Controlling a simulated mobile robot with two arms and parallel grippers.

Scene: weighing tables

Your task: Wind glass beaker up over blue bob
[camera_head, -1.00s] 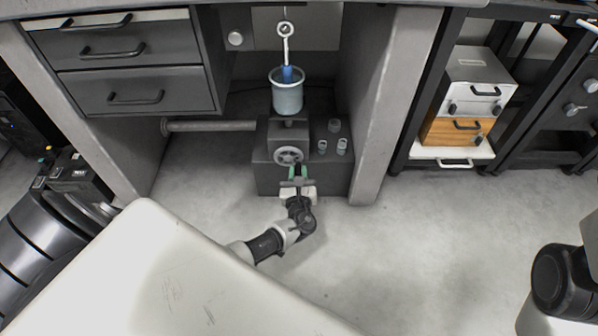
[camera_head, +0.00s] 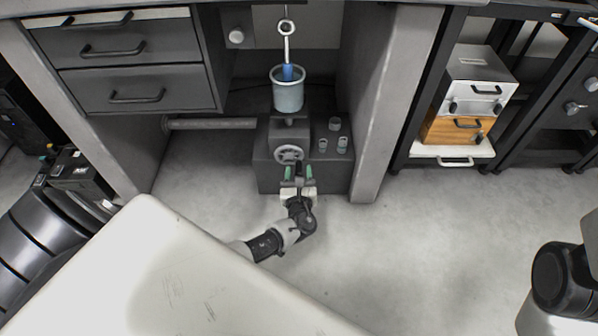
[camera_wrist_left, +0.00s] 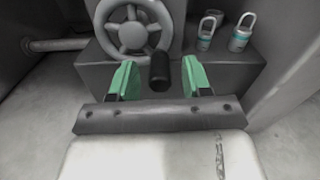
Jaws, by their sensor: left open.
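The glass beaker (camera_head: 288,97) stands upright on a jack above a dark box (camera_head: 262,172) under the table. The blue bob (camera_head: 288,72) hangs on a rod with a ring from above; its lower part is inside the beaker's mouth. A grey handwheel (camera_head: 289,154) is on the box's front, also in the left wrist view (camera_wrist_left: 133,33). My left gripper (camera_head: 299,172) is open, just below and in front of the wheel. In the left wrist view its green fingers (camera_wrist_left: 158,80) stand on either side of the wheel's dark handle knob (camera_wrist_left: 159,71), with gaps on both sides.
Small weights (camera_head: 342,145) stand on the box right of the wheel. Table legs flank the box, the right one (camera_head: 385,110) close by. A drawer unit (camera_head: 135,60) is at upper left, a rack with white and orange boxes (camera_head: 455,130) at right. Floor in front is clear.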

